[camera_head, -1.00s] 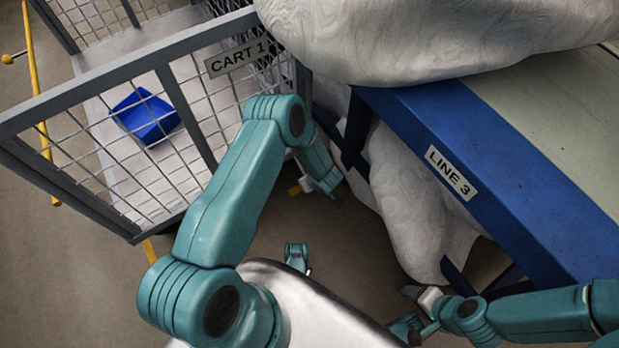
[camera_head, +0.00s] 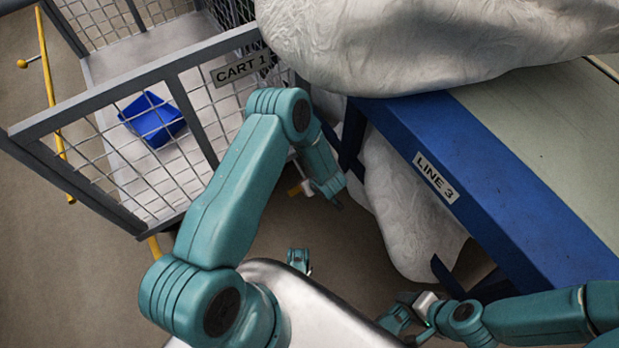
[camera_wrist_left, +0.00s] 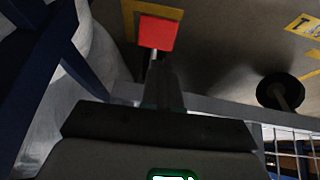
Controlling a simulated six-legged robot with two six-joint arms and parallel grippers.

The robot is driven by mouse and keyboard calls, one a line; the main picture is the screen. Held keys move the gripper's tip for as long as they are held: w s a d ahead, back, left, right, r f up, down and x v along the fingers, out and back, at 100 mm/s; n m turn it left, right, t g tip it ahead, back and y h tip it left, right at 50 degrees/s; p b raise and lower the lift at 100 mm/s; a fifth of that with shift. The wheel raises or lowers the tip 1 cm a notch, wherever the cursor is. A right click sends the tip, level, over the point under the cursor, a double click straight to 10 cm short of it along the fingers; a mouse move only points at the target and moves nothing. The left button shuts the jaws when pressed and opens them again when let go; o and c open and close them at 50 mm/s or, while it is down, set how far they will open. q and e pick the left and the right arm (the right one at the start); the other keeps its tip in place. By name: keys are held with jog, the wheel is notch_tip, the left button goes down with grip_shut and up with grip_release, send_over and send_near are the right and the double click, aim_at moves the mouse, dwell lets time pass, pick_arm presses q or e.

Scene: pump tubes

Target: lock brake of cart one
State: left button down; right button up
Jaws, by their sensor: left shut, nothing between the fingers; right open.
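Cart one (camera_head: 95,105) is a grey mesh cart at the upper left of the head view, with a "CART 1" plate (camera_head: 241,68). My left arm reaches over to the cart's near right corner. My left gripper (camera_head: 336,200) points down there, shut and empty. In the left wrist view a red plate (camera_wrist_left: 158,33) on a short metal rod, perhaps the brake pedal, lies just beyond the shut left fingertips (camera_wrist_left: 160,68). I cannot tell whether they touch the rod. A dark caster wheel (camera_wrist_left: 275,92) is to the right. My right gripper (camera_head: 408,308) is open, low at the right.
A blue-framed table marked "LINE 3" (camera_head: 437,178) stands at the right. A large pale wrapped bulk (camera_head: 430,40) overhangs the top, and another (camera_head: 400,215) hangs below the table. A blue bin (camera_head: 153,119) lies in the cart. The floor (camera_head: 70,290) at lower left is clear.

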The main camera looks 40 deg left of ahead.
pick_arm(q)
jog(key=d+p+v, duration=0.1)
jog(key=p+v, duration=0.1)
jog(key=v, duration=0.4)
jog(key=shift+s+f, duration=0.25)
jog(key=s+d+r+m+g+h, duration=0.1)
jog(key=s+d+r+m+h, duration=0.4)
jog(key=s, duration=0.3)
jog(key=s+d+r+m+g+h, duration=0.1)
jog(key=s+d+r+m+h, duration=0.25)
jog(key=s+d+m, duration=0.4)
notch_tip(320, 180, up, 27)
jog(key=s+n+p, duration=0.1)
jog(key=p, duration=2.7)
jog(key=shift+s+d+r+g+h, duration=0.15)
jog(key=shift+s+g+h, duration=0.1)
jog(key=shift+g+h, duration=0.1)
